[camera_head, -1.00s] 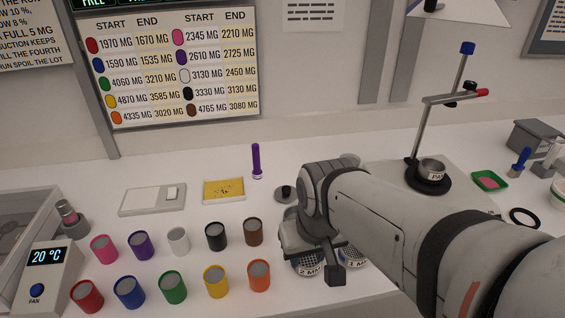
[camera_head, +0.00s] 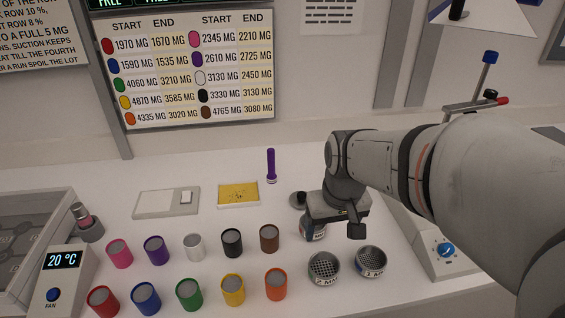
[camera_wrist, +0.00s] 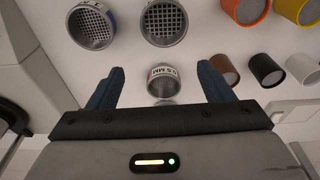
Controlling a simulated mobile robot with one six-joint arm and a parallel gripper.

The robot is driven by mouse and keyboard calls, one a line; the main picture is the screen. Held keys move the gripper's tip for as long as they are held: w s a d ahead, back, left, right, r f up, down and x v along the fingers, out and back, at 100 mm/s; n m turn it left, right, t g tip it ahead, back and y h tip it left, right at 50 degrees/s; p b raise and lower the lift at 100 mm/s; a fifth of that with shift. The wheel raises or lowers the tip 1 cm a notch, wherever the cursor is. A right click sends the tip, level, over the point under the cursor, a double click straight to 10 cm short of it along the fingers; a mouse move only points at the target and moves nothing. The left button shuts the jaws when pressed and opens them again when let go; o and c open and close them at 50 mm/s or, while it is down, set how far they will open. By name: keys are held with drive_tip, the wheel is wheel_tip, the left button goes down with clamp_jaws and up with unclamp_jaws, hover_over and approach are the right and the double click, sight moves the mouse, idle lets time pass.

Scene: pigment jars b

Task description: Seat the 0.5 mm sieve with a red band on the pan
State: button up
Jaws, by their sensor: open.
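The 0.5 mm sieve (camera_wrist: 164,82) is a small metal cup whose label partly reads "5 MM", with a reddish band. In the wrist view it lies between the two blue fingers of my gripper (camera_wrist: 161,72), which are spread with a gap on each side. In the head view a sieve (camera_head: 313,234) shows partly below my gripper, its top hidden by the hand. I cannot tell how high the fingertips are relative to its rim. The pan is not visible now; my arm covers that side.
The 2 mm sieve (camera_head: 324,268) and 1 mm sieve (camera_head: 371,262) stand just in front. A brown jar (camera_head: 269,238) and several other coloured jars are to the left. A small grey lidded object (camera_head: 298,199) is behind. A stand (camera_head: 490,75) rises at the right.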

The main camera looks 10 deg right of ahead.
drive_tip(key=o, duration=0.3)
drive_tip(key=w+f+g+p, duration=0.1)
drive_tip(key=w+f+p, duration=0.1)
drive_tip(key=w, duration=0.8)
drive_tip(key=shift+w+f+n+g+p, duration=0.3)
drive_tip(key=shift+f+n+p, duration=0.1)
drive_tip(key=shift+f, duration=0.45)
drive_tip(key=shift+w+a+f+p, duration=0.15)
drive_tip(key=shift+f+p, duration=0.15)
drive_tip(key=shift+f, duration=1.7)
drive_tip(key=shift+w+a+f+p, duration=0.15)
drive_tip(key=shift+f+p, duration=0.15)
drive_tip(key=shift+f, duration=1.65)
drive_tip(key=shift+d, duration=0.15)
drive_tip(key=shift+c, duration=0.3)
drive_tip(key=c, duration=1)
